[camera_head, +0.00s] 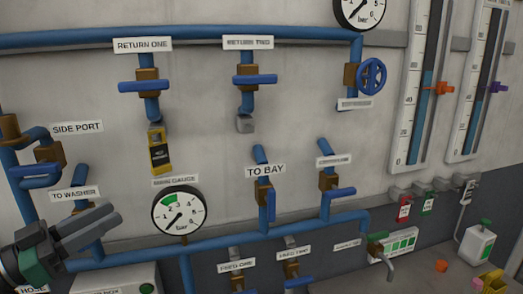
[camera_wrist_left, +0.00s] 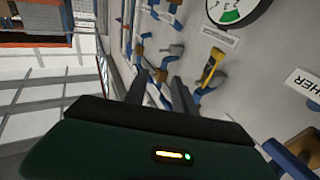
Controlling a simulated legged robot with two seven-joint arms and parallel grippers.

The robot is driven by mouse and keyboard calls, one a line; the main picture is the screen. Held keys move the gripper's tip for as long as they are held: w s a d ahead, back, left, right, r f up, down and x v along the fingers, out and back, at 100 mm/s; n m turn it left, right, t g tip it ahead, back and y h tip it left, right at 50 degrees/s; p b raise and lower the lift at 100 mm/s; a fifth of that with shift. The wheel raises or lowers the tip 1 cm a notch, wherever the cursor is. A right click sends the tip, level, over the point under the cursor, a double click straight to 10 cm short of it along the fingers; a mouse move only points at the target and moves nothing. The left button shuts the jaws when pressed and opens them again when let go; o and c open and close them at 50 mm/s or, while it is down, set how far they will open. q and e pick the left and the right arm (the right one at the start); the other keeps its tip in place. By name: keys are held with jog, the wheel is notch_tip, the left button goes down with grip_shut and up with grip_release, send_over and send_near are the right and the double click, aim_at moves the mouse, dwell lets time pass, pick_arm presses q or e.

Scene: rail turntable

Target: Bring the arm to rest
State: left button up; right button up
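My left gripper (camera_head: 108,218) is at the lower left of the head view, in front of the blue pipe beside the TO WASHER label (camera_head: 74,194). Its two dark grey fingers point up and to the right. In the left wrist view the fingers (camera_wrist_left: 162,85) stand apart with nothing between them, and the wall with its pipes shows through the gap. The gripper hides part of the pipework behind it. I cannot tell how far its tips are from the wall. My right gripper is in neither view.
Blue pipes with valve handles line the wall. A round gauge (camera_head: 180,212) is right of my left gripper. A yellow and black device (camera_head: 158,151) hangs above the gauge. Two tall scales (camera_head: 412,100) are at the right. A white jug (camera_head: 477,244) stands at the lower right.

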pick_arm(q)
jog(key=w+a+f+n+t+y+b, duration=0.2)
jog(key=w+a+f+n+t+y, duration=0.3)
jog(key=w+f+y, duration=0.25)
notch_tip(320, 180, down, 19)
jog(key=w+d+n+g+y+b, duration=0.1)
jog(key=d+n+g+y+b, duration=0.15)
jog(key=n+g+y, duration=0.35)
jog(key=s+d+f+g+y+b, duration=0.1)
jog(key=s+d+f+g, duration=0.15)
jog(key=f, duration=0.45)
jog(key=s+d+f+g+y+b, duration=0.1)
jog(key=s+f, duration=0.3)
jog(key=f, duration=0.3)
jog(key=s+d+f+m+g+h, duration=0.1)
jog(key=s+d+f+g, duration=0.2)
jog(key=s+f, duration=0.2)
jog(key=s+d+f+m+g+b, duration=0.1)
jog(key=s+d+f+g, duration=0.2)
jog(key=s, duration=0.7)
notch_tip(320, 180, down, 3)
jog(key=shift+s+d+r+g+h+b, duration=0.15)
jog(key=shift+s+d+g+h+b, duration=0.15)
jog(key=shift+g, duration=0.25)
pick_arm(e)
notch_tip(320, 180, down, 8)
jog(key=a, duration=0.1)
